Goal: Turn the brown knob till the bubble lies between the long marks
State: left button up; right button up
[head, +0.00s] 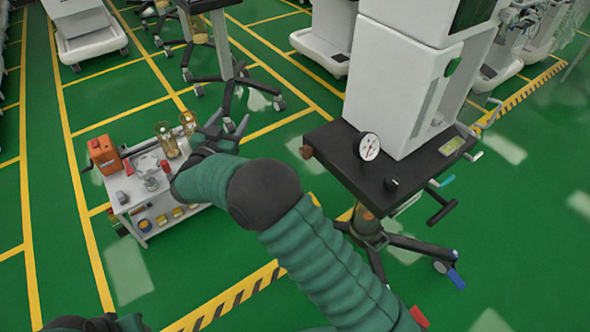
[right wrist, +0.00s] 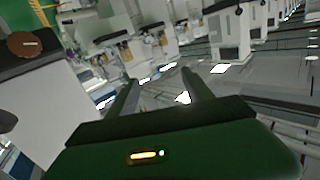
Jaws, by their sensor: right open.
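The brown knob (head: 306,151) sticks out at the left edge of the cart's black top (head: 340,165). It also shows as a brown disc at the upper left of the right wrist view (right wrist: 24,44). A small yellow-green vial (head: 449,146), probably the level, lies at the top's right end; its bubble and marks are too small to read. My right gripper (head: 230,122) is open and empty, in the air left of the knob and apart from it. Its two fingers also show in the right wrist view (right wrist: 160,77). My left gripper's fingers are out of view.
A round white gauge (head: 369,146) and a black knob (head: 391,184) are on the black top, beside a tall white cabinet (head: 395,85). A low white cart (head: 165,195) with jars and an orange box stands at left. Green floor is open in front.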

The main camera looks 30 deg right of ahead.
jog(key=s+a+f+m+g+h+b, duration=0.1)
jog(key=s+f+m+g+h+b, duration=0.3)
jog(key=s+f+g, duration=0.5)
jog(key=m+g+h, duration=0.2)
send_near(303, 153)
jog(key=d, duration=0.3)
jog(key=d+b, duration=0.1)
jog(key=d, duration=0.2)
jog(key=w+d, duration=0.1)
jog(key=d, duration=0.2)
jog(key=shift+d+r+b, duration=0.2)
jog(key=shift+d+b, duration=0.05)
jog(key=shift+b, duration=0.05)
jog(key=shift+s+a, duration=0.1)
jog(key=shift+c, duration=0.9)
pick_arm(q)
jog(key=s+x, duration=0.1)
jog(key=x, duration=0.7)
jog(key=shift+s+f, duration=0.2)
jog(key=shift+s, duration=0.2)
pick_arm(e)
grip_shut()
